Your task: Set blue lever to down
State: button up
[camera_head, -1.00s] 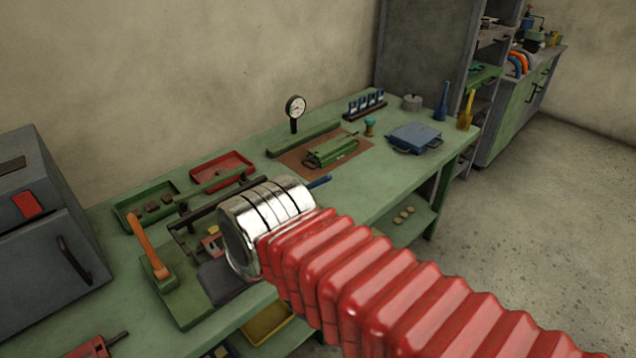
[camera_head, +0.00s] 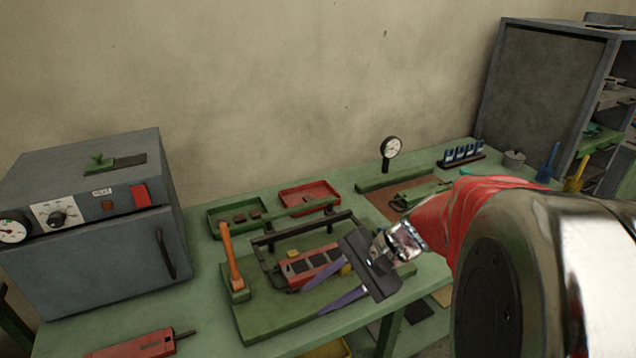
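My gripper (camera_head: 305,302) has two purple fingers spread apart. It is open and empty, pointing left and down over a green base plate (camera_head: 270,318) on the bench. A red block with dark panels (camera_head: 313,262) lies behind the fingers, partly covered. An orange lever (camera_head: 231,255) stands nearly upright at the plate's left end.
A grey oven-like box (camera_head: 90,240) with knobs and a handle stands left. A red tool (camera_head: 140,345) lies in front. Red (camera_head: 309,198) and green (camera_head: 222,219) trays, a dial gauge (camera_head: 391,148) and a rack (camera_head: 461,154) stand behind.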

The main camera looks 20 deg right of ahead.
jog(key=w+d+f+m+t, duration=0.2)
jog(key=d+m+t, duration=0.4)
jog(key=d, duration=0.6)
jog(key=w+d+f+m+t, duration=0.25)
jog(key=d+m+t, duration=0.25)
jog(key=d+m, duration=0.5)
jog(key=s+d+f+m+t+h, duration=0.2)
jog(key=s+d+m+t+h, duration=0.1)
jog(key=d, duration=0.9)
jog(key=shift+s+d+h, duration=0.15)
jog(key=shift+d+h, duration=0.15)
jog(key=shift+h, duration=0.5)
jog(key=shift+r, duration=0.1)
jog(key=w, duration=0.4)
jog(key=w+a, duration=0.1)
jog(key=w, duration=0.4)
jog(key=w+a, duration=0.1)
jog(key=w, duration=0.3)
jog(key=shift+w+a, duration=0.2)
jog(key=shift+w, duration=0.15)
jog(key=shift+c, duration=0.7)
